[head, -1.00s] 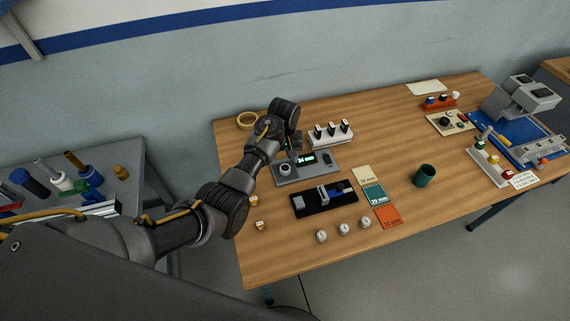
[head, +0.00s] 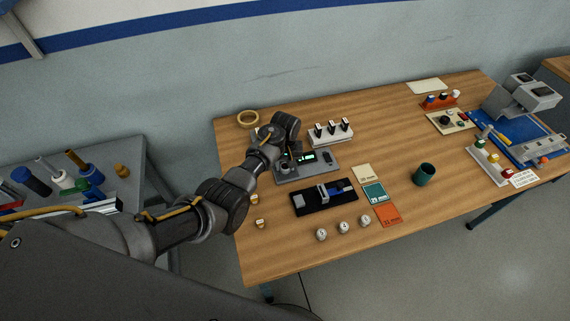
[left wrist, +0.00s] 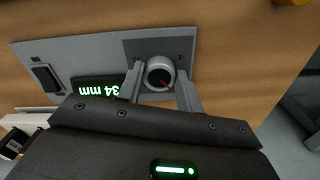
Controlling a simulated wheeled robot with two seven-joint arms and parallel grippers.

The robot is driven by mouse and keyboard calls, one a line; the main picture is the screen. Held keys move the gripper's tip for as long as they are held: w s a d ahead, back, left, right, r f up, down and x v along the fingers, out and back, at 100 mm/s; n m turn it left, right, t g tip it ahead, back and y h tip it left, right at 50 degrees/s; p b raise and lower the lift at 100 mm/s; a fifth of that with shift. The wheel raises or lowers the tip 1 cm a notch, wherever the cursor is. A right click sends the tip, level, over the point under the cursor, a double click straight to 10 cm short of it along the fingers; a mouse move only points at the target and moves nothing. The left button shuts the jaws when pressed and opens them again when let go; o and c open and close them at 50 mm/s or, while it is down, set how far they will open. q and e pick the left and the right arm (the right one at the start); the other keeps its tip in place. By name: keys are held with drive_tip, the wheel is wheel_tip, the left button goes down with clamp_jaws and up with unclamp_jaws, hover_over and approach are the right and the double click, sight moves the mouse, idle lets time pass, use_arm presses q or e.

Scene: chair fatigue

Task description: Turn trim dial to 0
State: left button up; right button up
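In the head view my left gripper (head: 288,158) is over the panel's left end and partly hides the dial. My right gripper is in neither view.
A black switch (left wrist: 46,78) is at the panel's other end. A white rack (head: 330,133) with black-topped pieces stands behind the panel, and a black tray (head: 325,197) lies in front. A tape roll (head: 248,119) and a green cup (head: 424,174) stand apart on the table.

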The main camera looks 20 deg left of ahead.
use_arm(q)
drive_tip(key=shift+c, duration=0.7)
drive_tip(key=m+p, duration=0.1)
drive_tip(key=m, duration=0.1)
drive_tip(key=shift+r+m+p, duration=0.1)
drive_tip(key=shift+m+p, duration=0.25)
drive_tip(key=shift+m, duration=0.05)
drive_tip(key=shift+a+m+p, duration=0.1)
drive_tip(key=shift+m+p, duration=0.3)
drive_tip(key=shift+m, duration=0.7)
drive_tip(key=shift+m+p, duration=0.3)
drive_tip(key=shift+m, duration=1.1)
drive_tip(key=o, duration=1)
